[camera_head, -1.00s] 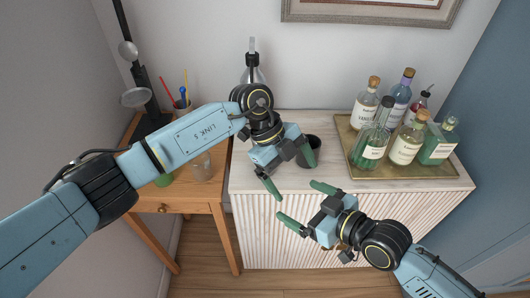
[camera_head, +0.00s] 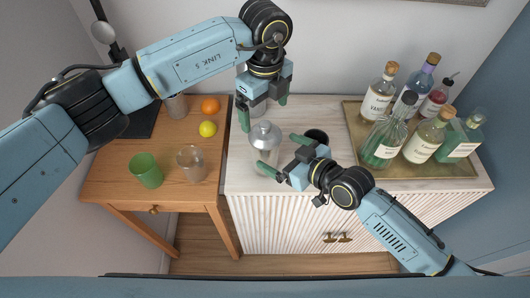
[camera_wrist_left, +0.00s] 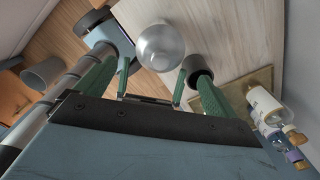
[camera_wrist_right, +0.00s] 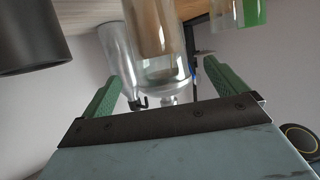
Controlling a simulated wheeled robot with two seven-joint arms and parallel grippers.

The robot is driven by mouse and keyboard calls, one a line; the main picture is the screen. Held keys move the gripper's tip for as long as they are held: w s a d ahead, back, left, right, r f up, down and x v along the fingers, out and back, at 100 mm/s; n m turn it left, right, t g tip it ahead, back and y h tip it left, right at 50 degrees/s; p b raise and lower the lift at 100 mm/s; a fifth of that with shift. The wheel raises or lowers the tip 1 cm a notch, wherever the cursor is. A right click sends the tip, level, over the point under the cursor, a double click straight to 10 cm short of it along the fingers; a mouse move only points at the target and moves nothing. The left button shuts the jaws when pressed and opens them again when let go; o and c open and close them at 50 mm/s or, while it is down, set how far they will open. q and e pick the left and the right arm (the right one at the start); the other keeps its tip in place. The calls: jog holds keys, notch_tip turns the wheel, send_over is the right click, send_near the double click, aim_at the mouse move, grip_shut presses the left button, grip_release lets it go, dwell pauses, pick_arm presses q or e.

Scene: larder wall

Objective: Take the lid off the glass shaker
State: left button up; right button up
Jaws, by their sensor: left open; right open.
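The glass shaker (camera_head: 262,158) stands upright on the pale cabinet top, with its rounded grey metal lid (camera_head: 265,133) on. The lid also shows from above in the left wrist view (camera_wrist_left: 160,46). My left gripper (camera_head: 263,114) is open and empty, above and behind the lid in the head view, fingers pointing down. My right gripper (camera_head: 278,152) is open at the shaker's right front, its fingertips on either side of the glass body. The right wrist view shows the clear glass (camera_wrist_right: 155,55) between the fingers. Whether the fingers touch it cannot be told.
A dark cup (camera_head: 316,136) stands close right of the shaker. A brass tray (camera_head: 452,171) with several bottles is at the right. The wooden side table (camera_head: 195,211) at the left holds a green cup (camera_head: 146,170), a clear glass (camera_head: 192,163), a lemon (camera_head: 208,128) and an orange (camera_head: 210,105).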

aim_at(265, 124)
jog(key=x, duration=0.6)
jog(key=shift+w+a+f, duration=0.1)
jog(key=shift+w+a, duration=0.1)
jog(key=c, duration=1.5)
pick_arm(q)
jog(key=shift+o, duration=0.6)
jog(key=shift+w+r, duration=0.1)
pick_arm(e)
jog(key=shift+o, duration=0.2)
pick_arm(q)
jog(key=shift+m, duration=0.3)
notch_tip(265, 124, up, 4)
jog(key=shift+r, duration=0.15)
notch_tip(265, 124, down, 12)
jog(key=shift+r, duration=0.1)
